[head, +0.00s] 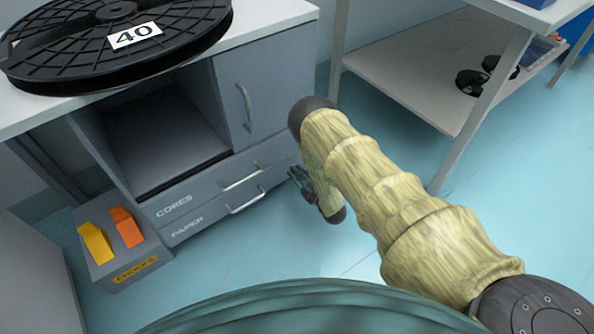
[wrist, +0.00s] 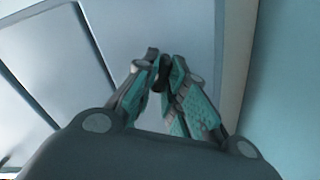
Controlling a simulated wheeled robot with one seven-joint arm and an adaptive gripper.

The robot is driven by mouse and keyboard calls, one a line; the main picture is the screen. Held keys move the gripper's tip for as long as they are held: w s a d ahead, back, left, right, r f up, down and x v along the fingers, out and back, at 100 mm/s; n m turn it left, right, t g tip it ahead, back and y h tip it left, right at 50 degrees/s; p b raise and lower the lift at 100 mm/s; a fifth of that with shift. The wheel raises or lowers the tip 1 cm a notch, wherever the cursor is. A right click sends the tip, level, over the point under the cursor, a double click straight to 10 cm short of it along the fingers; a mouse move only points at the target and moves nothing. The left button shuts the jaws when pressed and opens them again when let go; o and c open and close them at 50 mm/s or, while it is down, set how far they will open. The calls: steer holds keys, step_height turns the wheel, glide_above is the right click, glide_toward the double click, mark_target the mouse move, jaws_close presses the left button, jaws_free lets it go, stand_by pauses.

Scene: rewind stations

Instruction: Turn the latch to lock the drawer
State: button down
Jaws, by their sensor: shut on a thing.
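A grey cabinet has two drawers on its lower front, labelled CORES (head: 190,200) and PAPER (head: 205,222). Both look closed, each with a bar handle. My gripper (head: 293,174) is low at the right end of these drawer fronts, partly behind my arm. In the wrist view my gripper (wrist: 163,62) has its teal-padded fingers closed together at the tips against the pale cabinet front. A small dark piece, apparently the latch (wrist: 163,74), shows between the fingertips. Its turn angle is mostly hidden by the fingers.
A black reel (head: 70,62) marked 40 lies on the cabinet top. An open compartment (head: 165,140) and a door (head: 262,90) are above the drawers. A grey box (head: 130,262) with yellow and orange pieces stands at left. A shelved table (head: 420,85) stands at right; floor between is clear.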

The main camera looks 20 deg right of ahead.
steer(key=n, duration=0.2)
steer(key=n+p, duration=0.1)
steer(key=n, duration=0.2)
steer(key=shift+a+n, duration=0.2)
steer(key=shift+n, duration=0.1)
steer(key=shift+f, duration=0.1)
stand_by(0.4)
steer(key=c, duration=1.5)
jaws_free()
steer(key=shift+w, duration=0.1)
steer(key=shift+d, duration=0.15)
steer(key=v, duration=1.2)
